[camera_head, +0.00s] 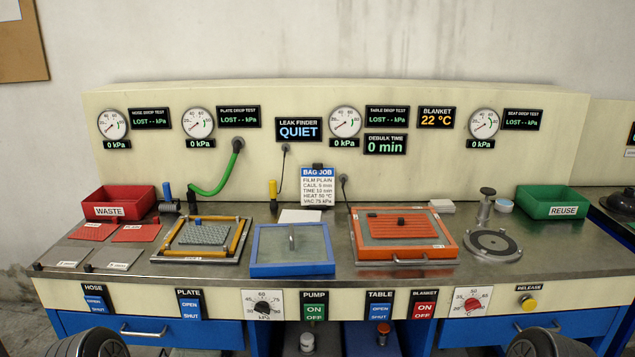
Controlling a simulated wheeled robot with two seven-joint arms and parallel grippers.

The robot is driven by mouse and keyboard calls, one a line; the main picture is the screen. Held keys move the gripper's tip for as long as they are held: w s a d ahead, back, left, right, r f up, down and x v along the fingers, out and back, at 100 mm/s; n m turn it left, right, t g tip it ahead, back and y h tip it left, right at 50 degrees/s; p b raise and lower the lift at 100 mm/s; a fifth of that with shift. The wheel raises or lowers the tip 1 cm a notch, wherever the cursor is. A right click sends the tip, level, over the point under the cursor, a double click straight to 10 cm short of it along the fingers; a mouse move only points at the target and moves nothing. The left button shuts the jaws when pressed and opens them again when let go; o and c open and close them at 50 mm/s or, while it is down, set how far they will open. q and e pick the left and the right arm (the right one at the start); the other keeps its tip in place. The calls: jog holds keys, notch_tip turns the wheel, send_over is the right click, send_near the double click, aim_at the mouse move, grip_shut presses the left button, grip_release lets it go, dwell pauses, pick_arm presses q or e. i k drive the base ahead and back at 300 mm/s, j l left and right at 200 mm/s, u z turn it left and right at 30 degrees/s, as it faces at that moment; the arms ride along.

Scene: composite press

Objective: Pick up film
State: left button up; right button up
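Two thin red sheets lie side by side at the left of the bench, each with a small label too small to read surely: a left red sheet (91,233) and a right red sheet (136,235). The job card (318,186) on the panel reads "BAG JOB", "FILM PLAIN". I cannot tell surely which sheet is the plain film. Dark rounded parts of my arms show at the bottom left and bottom right edges. Neither gripper's fingers show.
Grey plates (67,254) lie in front of the red sheets. A red WASTE bin (119,198) stands behind them. A yellow-framed plate (204,238), a blue-framed lidded tray (292,265), an orange-framed table (405,254) and a green REUSE bin (553,199) stand rightward. A green hose (214,183) arches behind.

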aim_at(131, 233)
jog(key=i+j+u, duration=0.25)
jog(key=i+j, duration=0.15)
jog(key=i+j+u, duration=0.5)
jog(key=i, duration=0.35)
jog(key=i+j+u, duration=0.25)
jog(key=i, duration=0.15)
jog(key=l, duration=0.1)
